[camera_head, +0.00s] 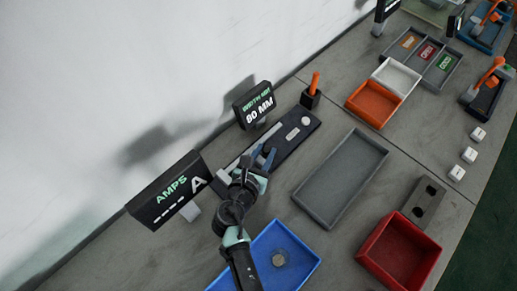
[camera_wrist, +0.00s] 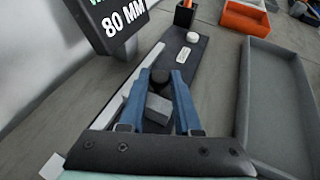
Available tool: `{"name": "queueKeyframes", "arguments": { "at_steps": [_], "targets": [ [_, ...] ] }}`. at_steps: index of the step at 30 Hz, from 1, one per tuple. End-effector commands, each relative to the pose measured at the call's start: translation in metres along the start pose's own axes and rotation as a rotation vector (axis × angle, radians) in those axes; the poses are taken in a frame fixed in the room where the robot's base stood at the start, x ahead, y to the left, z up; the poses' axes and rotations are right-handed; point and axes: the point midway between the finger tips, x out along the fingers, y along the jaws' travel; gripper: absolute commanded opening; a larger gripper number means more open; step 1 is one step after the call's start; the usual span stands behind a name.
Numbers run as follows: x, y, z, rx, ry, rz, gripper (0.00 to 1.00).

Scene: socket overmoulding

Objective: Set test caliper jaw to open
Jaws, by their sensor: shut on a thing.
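The test caliper is a long dark base (camera_head: 290,139) with a pale rail, and a white round button (camera_head: 305,121) near its far end. The base (camera_wrist: 185,58) and button (camera_wrist: 192,37) also show in the wrist view. My gripper (camera_head: 264,157) is over the near half of the base. In the wrist view its blue fingers (camera_wrist: 160,80) close on a dark round knob (camera_wrist: 160,74). A grey block (camera_wrist: 158,108) shows between the fingers, nearer the wrist. The fingers and arm hide part of the jaw. The width display (camera_head: 257,108) reads 80 MM.
An amps display (camera_head: 168,192) stands left of my arm, by the wall. A grey tray (camera_head: 342,178) lies right of the caliper. A blue tray (camera_head: 300,248) lies below my arm, and a red bin (camera_head: 398,252) stands lower right. An orange-handled tool (camera_head: 314,84) stands beyond the caliper.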

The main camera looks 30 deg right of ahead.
Motion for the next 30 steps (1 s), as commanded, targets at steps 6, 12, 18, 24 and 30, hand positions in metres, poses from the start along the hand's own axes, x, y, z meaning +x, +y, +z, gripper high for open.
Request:
{"name": "queueKeyframes", "arguments": {
  "at_steps": [6,12,18,24,30],
  "targets": [
    [0.002,-0.003,0.004,0.004,-0.007,-0.009,0.41],
    [0.001,-0.002,0.003,0.003,-0.005,-0.007,0.61],
    [0.0,-0.002,0.002,0.002,-0.005,-0.005,0.61],
    [-0.018,-0.001,0.002,0.001,-0.004,-0.003,0.61],
    [-0.062,-0.001,0.002,0.001,-0.004,-0.002,0.61]
  ]
}}
